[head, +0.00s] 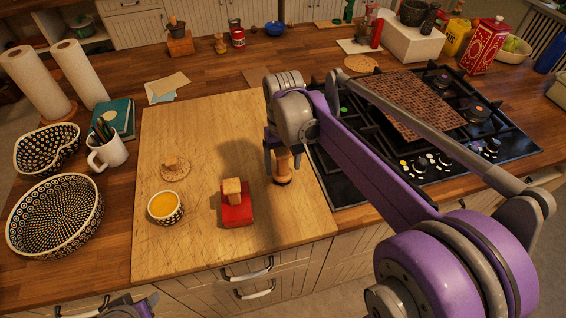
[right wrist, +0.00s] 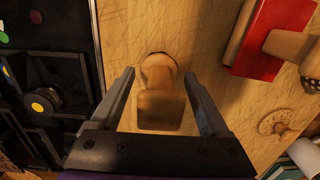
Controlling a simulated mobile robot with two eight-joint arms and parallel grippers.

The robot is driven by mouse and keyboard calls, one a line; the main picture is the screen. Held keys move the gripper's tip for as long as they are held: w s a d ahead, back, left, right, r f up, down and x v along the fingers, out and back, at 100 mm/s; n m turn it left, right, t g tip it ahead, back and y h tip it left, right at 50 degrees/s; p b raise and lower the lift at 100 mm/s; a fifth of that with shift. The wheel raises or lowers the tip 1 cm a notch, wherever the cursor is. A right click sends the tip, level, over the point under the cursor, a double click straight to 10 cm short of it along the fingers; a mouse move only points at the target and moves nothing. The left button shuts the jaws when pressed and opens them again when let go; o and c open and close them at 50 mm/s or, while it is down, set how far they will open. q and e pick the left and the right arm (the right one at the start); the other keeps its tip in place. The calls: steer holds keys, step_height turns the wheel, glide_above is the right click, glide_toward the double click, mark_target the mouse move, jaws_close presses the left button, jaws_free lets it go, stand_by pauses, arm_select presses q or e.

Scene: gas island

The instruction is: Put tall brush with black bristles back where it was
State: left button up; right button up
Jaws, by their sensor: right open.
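The tall brush (head: 284,170) has a pale wooden handle and a dark band at its base. It stands upright on the light wooden board (head: 205,125), near the board's right edge. My right gripper (head: 282,158) is over it, pointing down. In the right wrist view, the brush's wooden handle (right wrist: 160,105) lies between the two open fingers, with visible gaps on both sides. The bristles are mostly hidden there. A little of what looks like my left gripper (head: 128,307) shows at the bottom left edge; its jaws cannot be made out.
A red block-shaped brush (head: 238,212) with a wooden handle stands left of the tall brush. A small bowl of orange-yellow liquid (head: 165,206) and a low round wooden item (head: 175,168) are farther left. The black gas hob (head: 345,180) lies close on the right.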

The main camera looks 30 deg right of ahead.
steer(key=r, duration=0.8)
steer(key=r+p, duration=0.1)
steer(key=r, duration=0.3)
steer(key=shift+w+d+r, duration=0.15)
steer(key=shift+w, duration=0.1)
